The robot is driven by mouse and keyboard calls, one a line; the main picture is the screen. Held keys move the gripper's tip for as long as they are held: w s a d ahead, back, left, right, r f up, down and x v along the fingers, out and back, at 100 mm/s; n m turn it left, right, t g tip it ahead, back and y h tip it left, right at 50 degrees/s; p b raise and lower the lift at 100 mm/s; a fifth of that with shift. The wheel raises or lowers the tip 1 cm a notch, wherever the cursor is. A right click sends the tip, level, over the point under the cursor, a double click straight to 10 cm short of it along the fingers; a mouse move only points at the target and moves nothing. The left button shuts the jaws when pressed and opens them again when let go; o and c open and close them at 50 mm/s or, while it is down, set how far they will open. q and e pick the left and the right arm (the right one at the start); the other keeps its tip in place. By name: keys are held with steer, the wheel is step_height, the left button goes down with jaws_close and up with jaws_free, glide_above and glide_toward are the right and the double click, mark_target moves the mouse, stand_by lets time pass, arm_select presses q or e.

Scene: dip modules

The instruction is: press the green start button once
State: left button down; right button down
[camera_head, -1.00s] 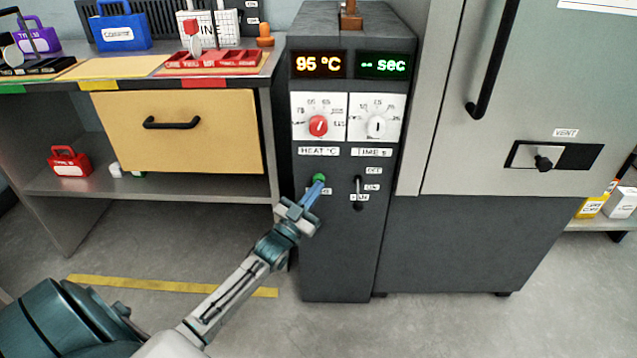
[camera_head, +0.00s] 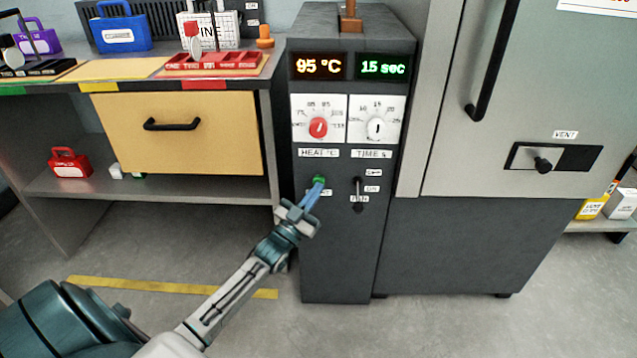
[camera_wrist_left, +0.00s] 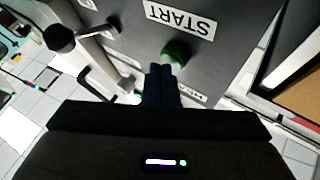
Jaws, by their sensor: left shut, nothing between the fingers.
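The green start button (camera_head: 319,180) is on the front of the dark grey machine (camera_head: 345,235), below the HEAT label. It also shows in the left wrist view (camera_wrist_left: 176,54), beside a START label (camera_wrist_left: 181,18). My left gripper (camera_head: 317,188) is shut and empty, with its fingertips at the button. In the left wrist view its tips (camera_wrist_left: 161,70) overlap the button's lower edge; I cannot tell whether they touch it. The time display (camera_head: 383,66) reads 15 sec in green and the heat display (camera_head: 318,66) reads 95 °C. My right gripper is not in view.
A red dial (camera_head: 318,127) and a white dial (camera_head: 376,127) sit above the button. A black switch lever (camera_head: 357,192) is just right of it. A desk with a yellow drawer (camera_head: 180,132) stands left, and a large grey cabinet (camera_head: 545,100) right.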

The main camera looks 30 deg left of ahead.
arm_select(q)
steer(key=shift+s+d+p, duration=0.35)
steer(key=shift+s, duration=0.25)
steer(key=s+d+p, duration=0.1)
steer(key=s+p, duration=0.1)
steer(key=s, duration=0.1)
steer(key=s+d+p, duration=0.1)
steer(key=shift+s+d, duration=0.15)
steer(key=shift+d, duration=0.15)
stand_by(0.7)
